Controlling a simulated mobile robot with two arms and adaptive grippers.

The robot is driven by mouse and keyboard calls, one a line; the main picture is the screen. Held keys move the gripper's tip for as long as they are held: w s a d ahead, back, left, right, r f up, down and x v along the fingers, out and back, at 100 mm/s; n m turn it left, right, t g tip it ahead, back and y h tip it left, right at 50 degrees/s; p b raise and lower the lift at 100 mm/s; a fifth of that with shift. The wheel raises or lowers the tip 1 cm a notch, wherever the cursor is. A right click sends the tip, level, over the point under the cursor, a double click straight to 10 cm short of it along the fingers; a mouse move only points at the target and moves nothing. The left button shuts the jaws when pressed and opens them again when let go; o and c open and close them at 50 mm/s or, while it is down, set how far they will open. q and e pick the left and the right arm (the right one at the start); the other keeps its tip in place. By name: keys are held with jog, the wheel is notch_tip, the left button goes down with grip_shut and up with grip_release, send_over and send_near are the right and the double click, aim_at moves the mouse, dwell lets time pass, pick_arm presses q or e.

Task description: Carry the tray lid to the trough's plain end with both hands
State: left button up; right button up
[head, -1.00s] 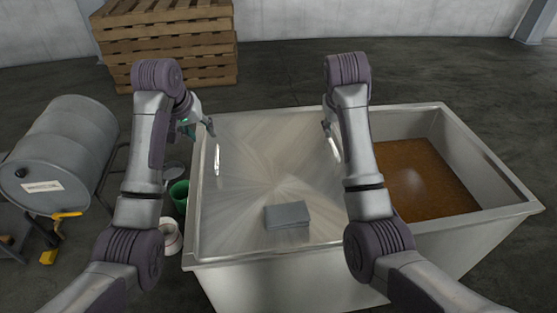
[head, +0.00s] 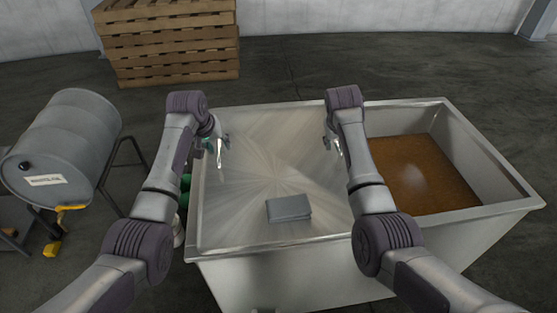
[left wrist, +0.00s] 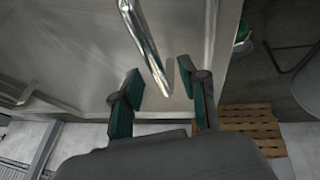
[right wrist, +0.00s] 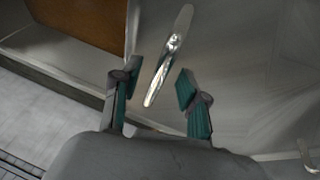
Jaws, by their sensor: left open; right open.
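The tray lid (head: 262,160) is a flat brushed-metal sheet lying over the left part of the steel trough (head: 455,283). It has a bar handle near its left side and another near its right side. My left gripper (head: 222,140) is open at the left handle (left wrist: 146,40); in the left wrist view this handle reaches toward the gap between the open fingers (left wrist: 160,97). My right gripper (head: 328,142) is open at the right handle (right wrist: 168,55); in the right wrist view the handle's near end lies between the open fingers (right wrist: 154,88). Neither gripper is closed on a handle.
A grey block (head: 288,208) lies on the lid near its front edge. The trough's right part is uncovered and shows brown contents (head: 420,175). A grey drum (head: 62,150) on a stand is at the left, and stacked wooden pallets (head: 170,45) stand behind.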

pick_arm(q)
jog(key=shift+x, duration=0.85)
pick_arm(e)
jog(key=shift+x, duration=0.85)
pick_arm(q)
grip_shut()
pick_arm(e)
grip_shut()
pick_arm(q)
jog(key=shift+w+r, duration=0.1)
jog(key=shift+r, duration=0.2)
pick_arm(e)
jog(key=shift+w+r, duration=0.1)
jog(key=shift+r, duration=0.15)
